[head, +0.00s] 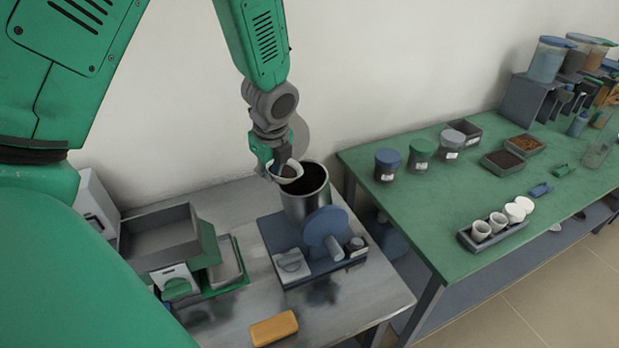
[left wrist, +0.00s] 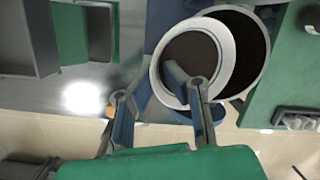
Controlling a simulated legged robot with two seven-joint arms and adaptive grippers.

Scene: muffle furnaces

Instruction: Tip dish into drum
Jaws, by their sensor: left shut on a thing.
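The dish is a shallow white round bowl, at the drum's left rim in the head view (head: 274,177) and in front of the drum mouth in the left wrist view (left wrist: 229,48). Its inside looks dark. The drum (head: 307,206) is a metal cylinder, open at the top, with a dark inside; its rim also shows in the left wrist view. My left gripper (head: 271,168) is shut on the dish's near rim, one finger inside the bowl, one outside. I cannot tell how far the dish is tilted, or whether it touches the drum. My right gripper is not in view.
The drum stands on a blue base (head: 310,262) with a round blue disc beside it. Grey trays (head: 163,237) lie left, an orange block (head: 274,328) in front. The green table (head: 450,215) at right bears lidded jars, dark trays and a rack of white cups (head: 498,232).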

